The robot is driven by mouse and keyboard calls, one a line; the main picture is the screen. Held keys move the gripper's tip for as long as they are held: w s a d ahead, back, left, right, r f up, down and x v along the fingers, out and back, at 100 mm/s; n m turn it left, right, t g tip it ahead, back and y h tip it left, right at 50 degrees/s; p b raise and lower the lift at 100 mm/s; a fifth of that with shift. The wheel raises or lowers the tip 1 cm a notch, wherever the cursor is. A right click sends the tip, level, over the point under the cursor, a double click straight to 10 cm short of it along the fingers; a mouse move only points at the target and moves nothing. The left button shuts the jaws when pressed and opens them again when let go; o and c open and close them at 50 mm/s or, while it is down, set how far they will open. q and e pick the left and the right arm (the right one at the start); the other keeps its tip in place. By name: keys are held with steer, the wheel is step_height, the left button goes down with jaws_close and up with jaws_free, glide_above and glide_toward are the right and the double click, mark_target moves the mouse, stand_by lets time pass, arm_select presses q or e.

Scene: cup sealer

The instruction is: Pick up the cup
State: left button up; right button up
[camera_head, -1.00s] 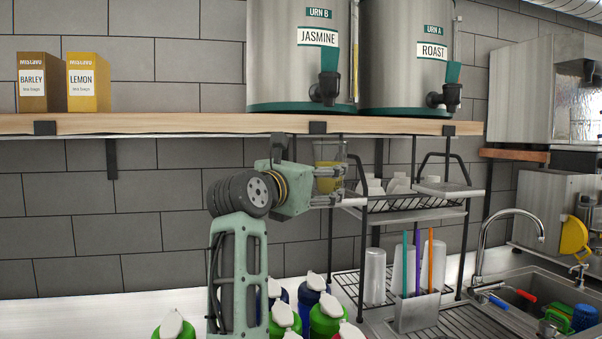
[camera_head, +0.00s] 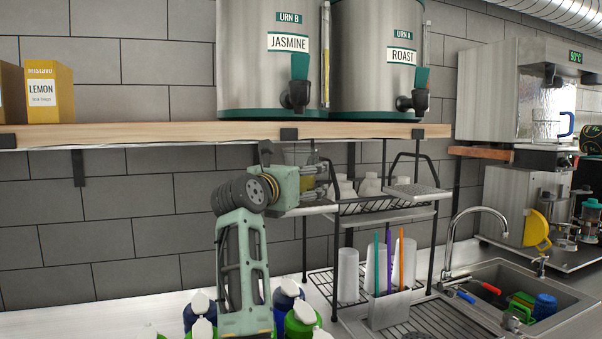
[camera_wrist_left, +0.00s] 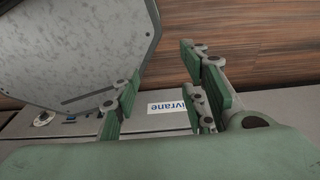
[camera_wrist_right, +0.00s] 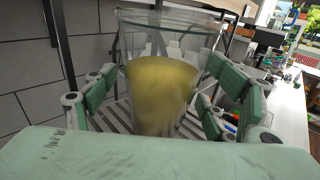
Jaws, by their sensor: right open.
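The cup (camera_wrist_right: 160,85) is clear with a yellowish content or band and stands upright between the fingers of my right gripper (camera_wrist_right: 162,80) in the right wrist view. The fingers are open, one on each side of it, with the palm close in front. In the head view the cup (camera_head: 299,157) is partly hidden behind my right gripper (camera_head: 320,182), at the left end of the rack's upper shelf. My left gripper (camera_wrist_left: 162,88) shows only in the left wrist view, open with nothing between its fingers.
The drying rack (camera_head: 385,207) holds white items above and cups below, with colored straws in a holder (camera_head: 390,308). A wooden shelf (camera_head: 190,134) with urns runs above my right arm. Several capped bottles (camera_head: 287,297) stand below it. A sink (camera_head: 500,280) is right.

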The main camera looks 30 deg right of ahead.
steer(key=c, duration=1.5)
steer(key=shift+c, duration=0.6)
arm_select(q)
steer(key=shift+s+a, duration=0.2)
steer(key=shift+s, duration=0.65)
arm_select(e)
steer(key=shift+r, duration=0.15)
